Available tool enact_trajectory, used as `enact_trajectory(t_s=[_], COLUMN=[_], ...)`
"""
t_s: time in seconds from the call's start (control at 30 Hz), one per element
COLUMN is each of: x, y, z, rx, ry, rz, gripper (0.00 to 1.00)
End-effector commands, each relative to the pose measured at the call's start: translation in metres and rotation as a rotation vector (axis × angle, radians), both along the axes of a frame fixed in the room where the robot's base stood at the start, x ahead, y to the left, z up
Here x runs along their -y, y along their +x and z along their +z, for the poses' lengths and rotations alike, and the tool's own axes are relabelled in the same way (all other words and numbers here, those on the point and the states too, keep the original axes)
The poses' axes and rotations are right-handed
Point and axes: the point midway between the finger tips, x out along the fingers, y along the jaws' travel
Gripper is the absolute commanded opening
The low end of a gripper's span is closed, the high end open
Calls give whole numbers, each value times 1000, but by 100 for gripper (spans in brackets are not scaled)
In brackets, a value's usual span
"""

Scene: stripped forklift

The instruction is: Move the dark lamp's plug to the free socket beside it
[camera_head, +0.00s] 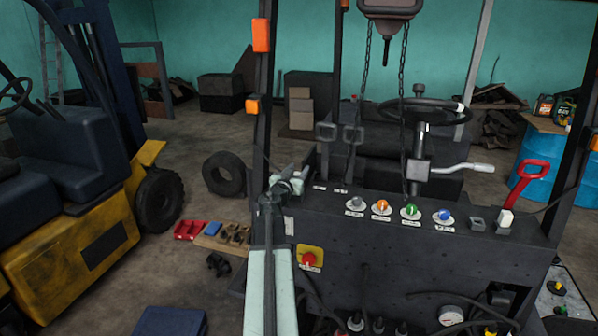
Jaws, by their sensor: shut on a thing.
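My gripper (292,180) is at the left end of the dark control panel (400,250), seen from behind along my pale arm. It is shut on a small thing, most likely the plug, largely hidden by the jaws. A thin dark line, perhaps its cable, runs near it. Two square lamp-like heads, a left one (327,131) and a right one (352,134), stand on stalks just right of my gripper; both look dark. Small white labels lie at their feet. I cannot make out the sockets beside my gripper or whether the held thing is seated in one.
Several coloured knobs, including a green one (411,211), line the panel top. A steering column with a white-tipped lever (470,168) and a red handle (530,175) rise farther right. Chains hang above the panel. An orange-lit post (262,70) stands close left of my gripper.

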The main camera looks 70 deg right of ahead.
Motion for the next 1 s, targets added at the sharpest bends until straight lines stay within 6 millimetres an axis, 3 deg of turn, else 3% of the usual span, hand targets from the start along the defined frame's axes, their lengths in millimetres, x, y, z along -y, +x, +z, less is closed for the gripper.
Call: enact_trajectory(t_s=[1.0], x=[1], y=[-2], z=[-6], rx=[0], ry=[0], rz=[-2], gripper=[0])
